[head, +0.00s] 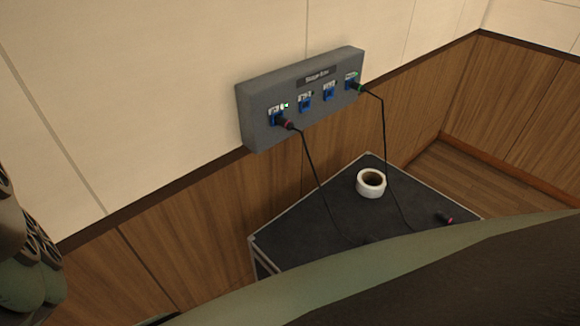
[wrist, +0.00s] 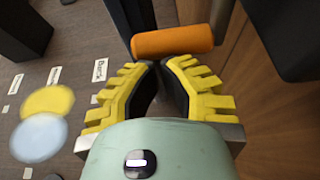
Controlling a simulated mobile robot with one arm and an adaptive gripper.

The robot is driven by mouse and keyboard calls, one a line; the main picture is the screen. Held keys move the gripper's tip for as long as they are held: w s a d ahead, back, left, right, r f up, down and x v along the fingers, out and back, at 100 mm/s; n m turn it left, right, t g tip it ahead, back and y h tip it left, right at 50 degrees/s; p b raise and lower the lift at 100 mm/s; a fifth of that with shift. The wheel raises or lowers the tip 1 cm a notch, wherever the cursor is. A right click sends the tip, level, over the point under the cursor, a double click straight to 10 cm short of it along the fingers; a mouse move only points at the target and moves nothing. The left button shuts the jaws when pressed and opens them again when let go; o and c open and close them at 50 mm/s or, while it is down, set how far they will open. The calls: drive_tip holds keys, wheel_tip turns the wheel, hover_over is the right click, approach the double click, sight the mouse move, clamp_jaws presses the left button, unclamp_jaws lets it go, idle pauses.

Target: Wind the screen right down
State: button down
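In the wrist view my gripper (wrist: 161,65) points at an orange cylindrical handle (wrist: 172,42), which lies crosswise just beyond the fingertips. Its yellow ribbed fingers come together at the tips, with nothing seen held between them. I cannot tell whether the tips touch the handle. A dark upright part (wrist: 132,18) stands behind the handle's left end. The screen is not recognisable in either view, and the gripper is not seen in the head view.
A grey wall box (head: 262,128) carries blue sockets and two plugged cables. A black-topped case (head: 310,222) below holds a white tape roll (head: 371,184) and a loose cable end (head: 445,219). Yellow (wrist: 47,101) and pale blue (wrist: 40,137) discs lie left of my gripper. Wood panelling (wrist: 245,75) is at right.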

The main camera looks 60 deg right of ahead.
idle(0.3)
drive_tip(key=b, duration=0.2)
drive_tip(key=a+y+b, duration=0.1)
drive_tip(key=shift+w+a+f+t+b, duration=0.25)
drive_tip(key=shift+f+t+b, duration=0.05)
drive_tip(key=shift+f+b, duration=0.1)
drive_tip(key=shift+r, duration=0.15)
drive_tip(key=f+p+v, duration=0.2)
drive_tip(key=p+v, duration=0.5)
drive_tip(key=v, duration=0.6)
drive_tip(key=shift+d+y+p, duration=0.3)
drive_tip(key=shift+d, duration=0.25)
